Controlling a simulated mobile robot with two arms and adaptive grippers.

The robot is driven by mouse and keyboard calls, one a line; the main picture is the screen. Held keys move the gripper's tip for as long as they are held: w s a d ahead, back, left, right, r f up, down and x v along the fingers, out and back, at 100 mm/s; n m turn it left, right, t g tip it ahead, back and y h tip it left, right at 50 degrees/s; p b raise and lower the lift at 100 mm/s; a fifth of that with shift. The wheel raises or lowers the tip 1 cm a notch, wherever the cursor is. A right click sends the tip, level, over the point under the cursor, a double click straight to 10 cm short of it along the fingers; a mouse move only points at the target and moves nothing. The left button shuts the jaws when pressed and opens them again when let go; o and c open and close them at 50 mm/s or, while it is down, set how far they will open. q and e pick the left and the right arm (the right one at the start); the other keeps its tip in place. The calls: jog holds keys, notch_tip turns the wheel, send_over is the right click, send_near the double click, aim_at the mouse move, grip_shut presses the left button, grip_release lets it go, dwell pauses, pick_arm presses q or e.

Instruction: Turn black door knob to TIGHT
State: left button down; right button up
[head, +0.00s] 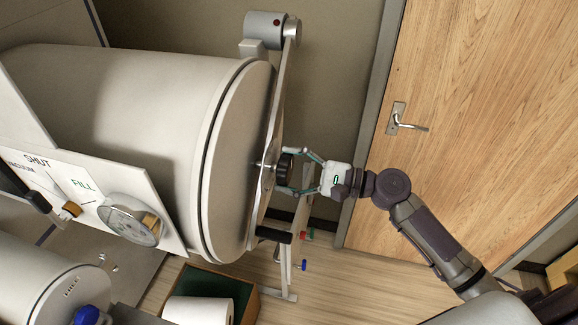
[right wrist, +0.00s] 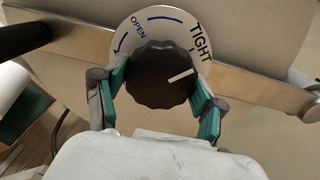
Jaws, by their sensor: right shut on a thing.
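The black door knob (right wrist: 158,75) sits at the centre of a round white dial plate (right wrist: 205,62) marked OPEN and TIGHT in the right wrist view. A white line on the knob points right and slightly up, below the word TIGHT. In the head view the knob (head: 284,168) is on the front of the large cylinder's round door (head: 237,160). My right gripper (head: 297,171) is shut on the knob, one finger on each side, as the right wrist view (right wrist: 160,95) also shows. My left gripper is not in view.
A metal bar (head: 279,100) crosses the door, with a black handle (head: 274,235) below the knob. A gauge (head: 130,220) and labelled panel are at the left. A box with a white roll (head: 198,310) stands on the floor. A wooden door (head: 480,110) is behind my right arm.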

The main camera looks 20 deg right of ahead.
dwell(0.3)
jog(key=o, duration=1.1)
jog(key=shift+f, duration=0.1)
jog(key=shift+o, duration=0.2)
jog(key=v, duration=1.2)
